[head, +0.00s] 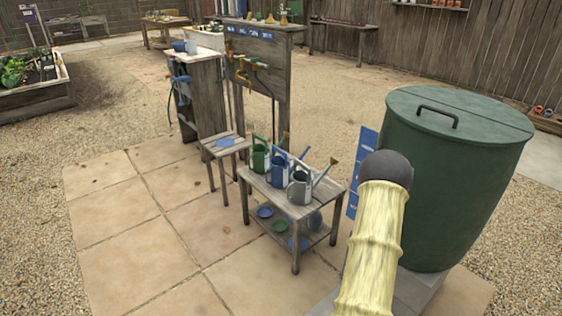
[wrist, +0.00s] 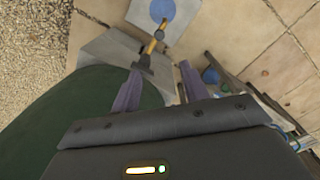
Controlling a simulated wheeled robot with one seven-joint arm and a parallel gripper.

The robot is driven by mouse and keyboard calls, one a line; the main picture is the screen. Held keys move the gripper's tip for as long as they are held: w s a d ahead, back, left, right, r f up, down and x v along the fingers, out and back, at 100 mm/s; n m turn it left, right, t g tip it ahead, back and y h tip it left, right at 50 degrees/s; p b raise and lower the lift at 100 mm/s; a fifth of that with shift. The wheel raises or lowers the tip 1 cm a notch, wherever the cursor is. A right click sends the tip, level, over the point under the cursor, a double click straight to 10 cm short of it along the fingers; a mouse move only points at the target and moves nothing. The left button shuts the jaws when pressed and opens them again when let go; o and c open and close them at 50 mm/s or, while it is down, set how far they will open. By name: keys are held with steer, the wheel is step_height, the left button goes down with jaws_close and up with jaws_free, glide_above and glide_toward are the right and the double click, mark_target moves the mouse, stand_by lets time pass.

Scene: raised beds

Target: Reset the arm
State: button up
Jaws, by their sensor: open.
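My arm (head: 374,240) rises at the lower right of the head view, in front of the green barrel (head: 455,160). My gripper is hidden in that view. In the wrist view my gripper (wrist: 161,68) is open, with two purple fingers spread apart and nothing held between them. A brass-coloured tap (wrist: 154,46) shows just beyond the left fingertip; I cannot tell whether they touch. The green barrel also fills the left of the wrist view (wrist: 75,120).
A low wooden bench (head: 280,196) holds green, blue and grey watering cans, with dishes on its lower shelf. A small stool (head: 225,146) and a tap stand (head: 258,75) are behind it. A grey slab with a blue disc (wrist: 176,12) lies below the tap. Paving at left (head: 130,230) is clear.

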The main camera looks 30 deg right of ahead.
steer(key=w+a+r+n, duration=0.1)
steer(key=a+r, duration=0.3)
steer(key=a, duration=0.4)
steer(key=w+a+r+n+t, duration=0.15)
steer(key=a+r, duration=0.25)
steer(key=a, duration=0.4)
steer(key=w+a+r+n, duration=0.1)
steer(key=w+a+r, duration=0.15)
steer(key=a, duration=0.65)
steer(key=s+a+r+n+t, duration=0.1)
steer(key=s+a+r+n, duration=0.15)
steer(key=s+a, duration=0.6)
steer(key=s+a+r+n, duration=0.1)
steer(key=s+a+r, duration=0.3)
steer(key=a, duration=0.7)
steer(key=w+p+v, duration=0.2)
steer(key=p+v, duration=1.8)
steer(key=p, duration=0.1)
steer(key=shift+w+a+r, duration=0.25)
steer(key=shift+w+a, duration=0.05)
steer(key=shift+w, duration=0.05)
